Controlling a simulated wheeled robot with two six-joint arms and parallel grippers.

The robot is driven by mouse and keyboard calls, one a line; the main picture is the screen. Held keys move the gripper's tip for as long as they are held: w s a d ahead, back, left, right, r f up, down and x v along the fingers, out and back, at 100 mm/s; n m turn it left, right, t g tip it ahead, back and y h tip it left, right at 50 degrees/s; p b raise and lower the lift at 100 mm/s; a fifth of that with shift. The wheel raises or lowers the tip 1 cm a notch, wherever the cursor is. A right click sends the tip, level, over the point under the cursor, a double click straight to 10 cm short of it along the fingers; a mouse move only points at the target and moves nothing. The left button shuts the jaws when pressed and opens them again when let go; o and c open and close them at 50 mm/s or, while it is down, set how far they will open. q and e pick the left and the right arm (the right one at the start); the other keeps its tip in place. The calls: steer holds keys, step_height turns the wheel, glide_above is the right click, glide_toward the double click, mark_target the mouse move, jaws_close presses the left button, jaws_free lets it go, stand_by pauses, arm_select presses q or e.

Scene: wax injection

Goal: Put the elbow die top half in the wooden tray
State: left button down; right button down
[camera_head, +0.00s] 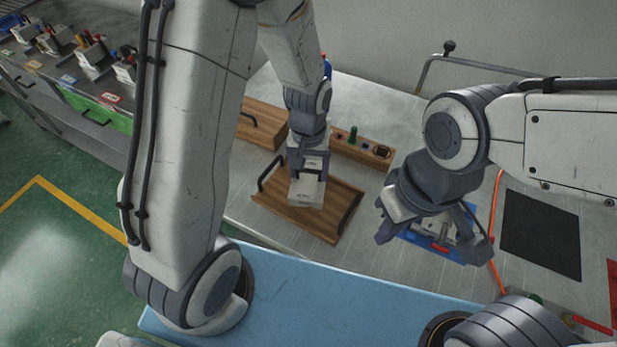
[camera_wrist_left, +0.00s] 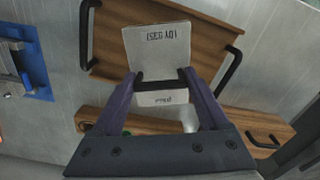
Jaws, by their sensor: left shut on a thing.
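The elbow die top half (camera_head: 306,194) is a pale grey metal block. My left gripper (camera_head: 308,172) is shut on it and points down. In the left wrist view the block (camera_wrist_left: 158,45), with dark lettering on its face, sits between the fingers (camera_wrist_left: 160,85). The wooden tray (camera_head: 335,210), with a black handle at each end, lies below the block, and the tray also shows in the left wrist view (camera_wrist_left: 112,45). Whether the block touches the tray floor I cannot tell. My right gripper (camera_head: 434,232) is open over a blue fixture at the right.
The blue fixture (camera_head: 408,238) holds a metal part with a red piece. A second wooden tray (camera_head: 262,122) and a wooden rack (camera_head: 360,151) with a green peg stand behind. A black mat (camera_head: 540,235) and an orange cable (camera_head: 495,200) lie at the right.

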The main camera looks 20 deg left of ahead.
mark_target(308, 181)
arm_select(q)
steer(key=shift+f, duration=1.95)
steer(key=shift+f, duration=0.2)
jaws_free()
steer(key=shift+r, duration=0.1)
step_height(308, 181, up, 12)
steer(key=shift+f, duration=0.25)
steer(key=s+d+r+m, duration=0.3)
steer(key=s+m, duration=0.1)
steer(key=s, duration=0.5)
steer(key=s+d+r+m+h, duration=0.1)
steer(key=s+d+r+m, duration=0.3)
steer(key=s, duration=0.4)
steer(key=shift+s+d+m, duration=0.3)
steer(key=shift+s+m, duration=0.05)
steer(key=shift+m, duration=0.05)
